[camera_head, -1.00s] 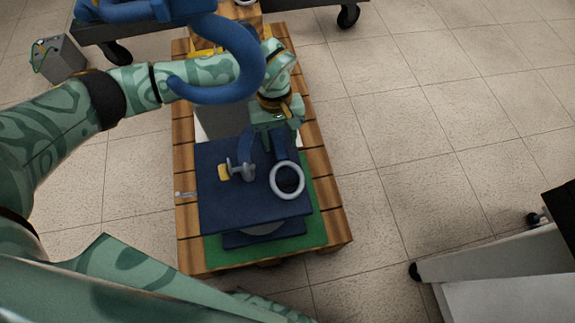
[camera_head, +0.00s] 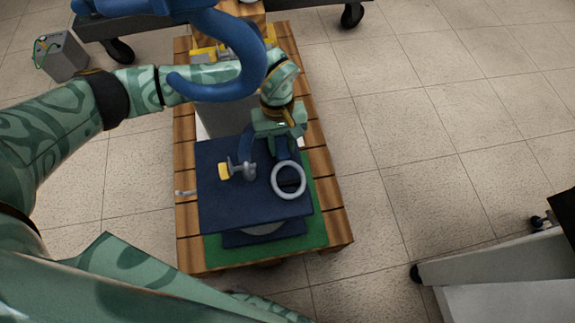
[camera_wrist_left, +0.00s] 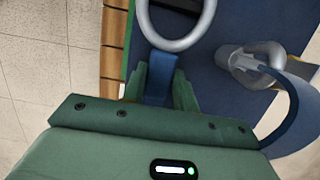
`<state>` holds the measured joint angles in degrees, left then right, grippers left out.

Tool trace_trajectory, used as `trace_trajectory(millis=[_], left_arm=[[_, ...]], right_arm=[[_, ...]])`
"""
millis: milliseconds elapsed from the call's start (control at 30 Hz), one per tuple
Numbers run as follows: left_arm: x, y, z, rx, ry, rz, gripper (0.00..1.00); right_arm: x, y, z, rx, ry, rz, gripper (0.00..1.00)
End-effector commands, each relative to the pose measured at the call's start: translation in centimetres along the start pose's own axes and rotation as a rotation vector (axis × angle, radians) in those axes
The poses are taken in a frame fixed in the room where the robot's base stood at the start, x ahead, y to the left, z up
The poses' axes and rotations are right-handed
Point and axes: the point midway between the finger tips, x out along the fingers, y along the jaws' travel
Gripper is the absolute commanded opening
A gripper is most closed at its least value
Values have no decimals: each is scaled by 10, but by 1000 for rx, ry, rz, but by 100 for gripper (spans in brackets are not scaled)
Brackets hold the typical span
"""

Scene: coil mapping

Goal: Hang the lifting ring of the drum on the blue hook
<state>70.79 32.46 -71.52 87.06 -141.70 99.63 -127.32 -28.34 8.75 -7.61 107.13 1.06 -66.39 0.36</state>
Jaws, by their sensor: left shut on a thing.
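The drum (camera_head: 225,205), a dark blue square-topped body, rests on a green mat on a wooden pallet. Its pale grey lifting ring (camera_head: 289,194) is above the right part of the top and also shows in the left wrist view (camera_wrist_left: 179,45). A blue strap (camera_wrist_left: 160,78) joins the ring. My left gripper (camera_head: 283,143) is shut on this strap, just behind the ring in the head view; its fingers (camera_wrist_left: 160,92) flank it in the wrist view. The blue hook (camera_head: 240,45) hangs large at the upper left, apart from the ring. My right gripper is out of view.
A silver clamp with a yellow knob (camera_head: 224,171) and a curved blue piece stand beside the strap. The pallet (camera_head: 187,240) has tiled floor around it. A grey box (camera_head: 60,58) is at upper left and a wheeled cart (camera_head: 500,270) at lower right.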

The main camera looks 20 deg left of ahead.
Motion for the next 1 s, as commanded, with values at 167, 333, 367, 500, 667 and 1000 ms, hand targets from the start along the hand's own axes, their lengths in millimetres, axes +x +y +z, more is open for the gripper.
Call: trace_trajectory(millis=[167, 333, 367, 500, 667, 1000], left_arm=[[-5, 0, 1, 1, 1, 2, 1], [-16, 0, 4, 1, 3, 2, 1], [-18, 0, 4, 1, 3, 2, 1], [-27, 0, 6, 1, 3, 3, 1], [-36, 0, 9, 1, 3, 2, 1], [-56, 0, 14, 1, 3, 2, 1]], right_arm=[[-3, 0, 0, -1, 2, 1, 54], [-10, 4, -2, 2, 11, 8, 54], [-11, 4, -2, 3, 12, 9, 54], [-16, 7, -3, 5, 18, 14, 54], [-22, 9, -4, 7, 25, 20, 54], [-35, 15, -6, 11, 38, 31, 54]])
